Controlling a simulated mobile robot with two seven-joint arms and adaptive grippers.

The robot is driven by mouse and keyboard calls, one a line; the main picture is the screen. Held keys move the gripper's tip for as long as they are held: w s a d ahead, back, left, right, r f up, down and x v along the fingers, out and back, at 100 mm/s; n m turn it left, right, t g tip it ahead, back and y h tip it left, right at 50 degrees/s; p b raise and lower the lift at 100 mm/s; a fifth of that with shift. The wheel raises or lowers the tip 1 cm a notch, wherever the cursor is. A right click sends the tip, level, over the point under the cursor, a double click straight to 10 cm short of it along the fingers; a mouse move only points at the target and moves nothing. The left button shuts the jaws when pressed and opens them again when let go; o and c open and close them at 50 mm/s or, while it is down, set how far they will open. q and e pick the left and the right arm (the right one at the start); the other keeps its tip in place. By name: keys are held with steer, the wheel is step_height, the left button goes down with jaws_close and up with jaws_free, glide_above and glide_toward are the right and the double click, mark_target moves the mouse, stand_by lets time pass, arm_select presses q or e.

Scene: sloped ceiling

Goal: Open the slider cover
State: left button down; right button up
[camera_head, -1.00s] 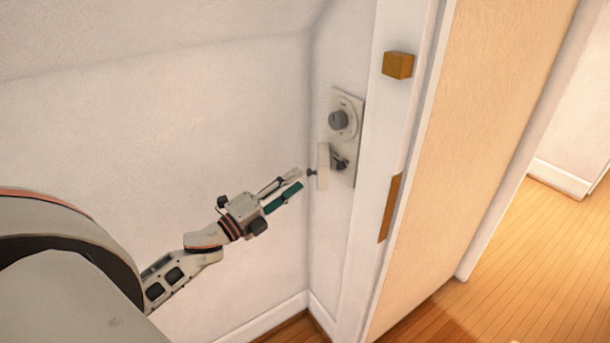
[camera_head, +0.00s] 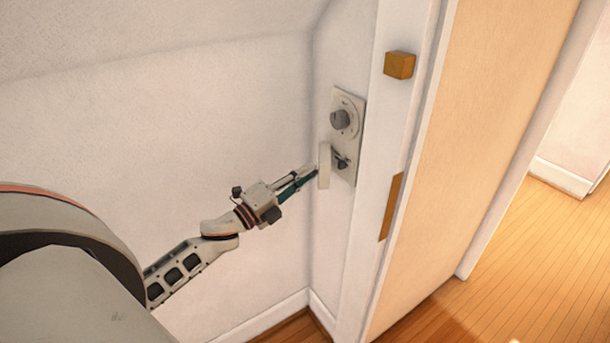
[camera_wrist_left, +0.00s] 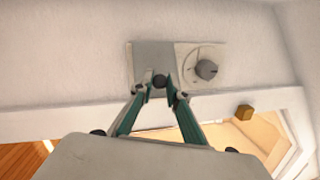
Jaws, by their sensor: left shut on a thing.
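The slider cover (camera_head: 324,165) is a pale upright plate standing out from a white wall panel (camera_head: 350,110). In the left wrist view the slider cover (camera_wrist_left: 153,58) is a grey rectangle beside a round dial (camera_wrist_left: 207,69). A small dark knob (camera_wrist_left: 158,81) sits on the cover's face. My left gripper (camera_head: 312,171) has its fingertips at the cover's near side and is shut on the knob. In the left wrist view, the green-sided fingers of my left gripper (camera_wrist_left: 161,89) lie on both sides of the knob. My right gripper is not in view.
The panel's dial (camera_head: 340,119) sits above and right of the cover. A dark fitting (camera_head: 341,160) shows behind the cover. A white door frame with wooden blocks (camera_head: 398,65) stands right of the panel. Bare wall lies to the left.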

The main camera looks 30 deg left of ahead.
arm_select(q)
steer(key=shift+a+m+g+h+b, duration=0.55)
steer(key=shift+a+m+h, duration=0.2)
steer(key=shift+h, duration=0.35)
steer(key=c, duration=1.9)
jaws_free()
steer(key=v, duration=1.2)
steer(key=shift+f, duration=0.1)
